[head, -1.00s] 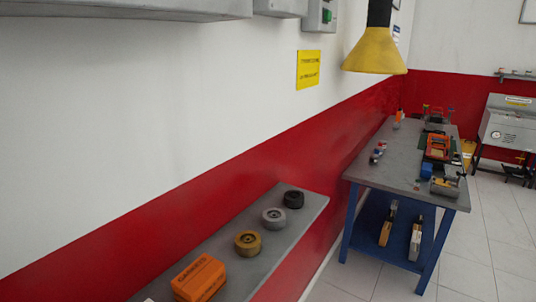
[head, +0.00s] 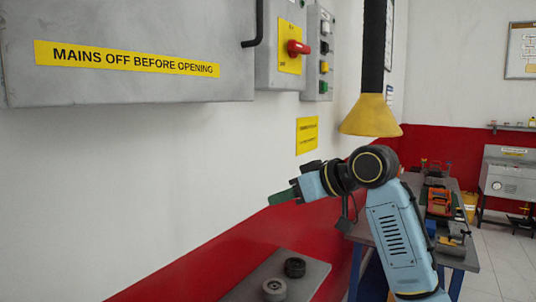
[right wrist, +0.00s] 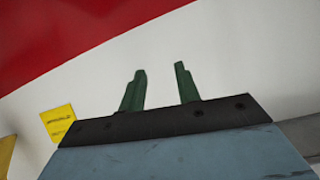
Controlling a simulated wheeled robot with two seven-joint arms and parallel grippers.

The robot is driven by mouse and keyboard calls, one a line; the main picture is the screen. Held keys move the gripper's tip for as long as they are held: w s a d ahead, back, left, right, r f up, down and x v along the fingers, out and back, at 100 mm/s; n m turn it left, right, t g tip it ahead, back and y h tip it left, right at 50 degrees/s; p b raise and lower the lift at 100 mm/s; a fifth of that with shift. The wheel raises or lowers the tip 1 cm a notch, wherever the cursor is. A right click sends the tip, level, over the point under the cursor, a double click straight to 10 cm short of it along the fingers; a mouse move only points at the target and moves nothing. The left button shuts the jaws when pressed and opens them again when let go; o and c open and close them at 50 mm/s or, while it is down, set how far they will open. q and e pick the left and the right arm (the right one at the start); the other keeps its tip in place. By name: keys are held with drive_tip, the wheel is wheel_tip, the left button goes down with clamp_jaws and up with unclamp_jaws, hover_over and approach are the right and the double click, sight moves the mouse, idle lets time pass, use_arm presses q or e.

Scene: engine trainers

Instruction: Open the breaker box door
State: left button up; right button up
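The breaker box (head: 140,85) is a large grey metal box on the white wall at the upper left of the head view. Its yellow label reads "MAINS OFF BEFORE OPENING". A black bar handle (head: 259,25) sits at its right edge, its upper part cut off by the frame. The visible door front looks closed. My right gripper (head: 272,199) is below and right of the handle, well apart from it, pointing left. The right wrist view shows its two green fingers (right wrist: 158,80) spread with nothing between them. My left gripper is not in view.
A grey switch box with a red rotary switch (head: 298,47) and a button box (head: 321,55) hang right of the breaker box. A shelf (head: 262,277) with rollers is below. A workbench (head: 459,262) stands behind my right arm.

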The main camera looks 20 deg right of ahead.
drive_tip(key=s+d+r+n+t+y, duration=0.15)
drive_tip(key=s+r, duration=0.25)
drive_tip(key=r, duration=0.8)
drive_tip(key=s+d+r+n+y, duration=0.1)
drive_tip(key=s+r+y, duration=0.25)
drive_tip(key=r, duration=0.95)
drive_tip(key=s+d+r+n+y, duration=0.15)
drive_tip(key=s+r, duration=0.35)
drive_tip(key=r, duration=0.7)
drive_tip(key=p+x, duration=0.4)
drive_tip(key=x, duration=0.8)
drive_tip(key=shift+w+a, duration=0.2)
drive_tip(key=shift+w, duration=0.2)
drive_tip(key=shift+f, duration=0.1)
drive_tip(key=shift+c, duration=0.4)
clamp_jaws()
